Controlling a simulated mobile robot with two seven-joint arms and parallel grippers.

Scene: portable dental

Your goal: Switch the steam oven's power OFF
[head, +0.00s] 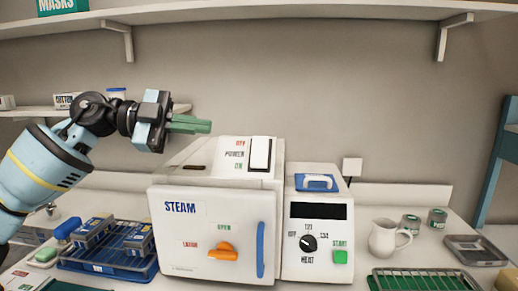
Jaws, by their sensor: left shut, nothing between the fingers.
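The steam oven (185,232) is a white box on the counter, marked STEAM. Its power switch (260,154) is a white rocker in a dark frame on the raised panel on top. OFF is printed beside its upper end and ON beside its lower end. I cannot tell which end is pressed in. My left gripper (205,126) has green fingers, is shut and empty, and is in the air above and left of the switch, apart from it. The oven door looks closed, with an orange knob (223,252) and a blue handle (260,250). My right gripper is out of view.
A control unit (318,268) with a black dial and green START button adjoins the oven on the right. A blue rack (108,268) with boxes stands left. A white jug (384,238) and a green-lined tray (420,280) are right. Shelves run along the wall above.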

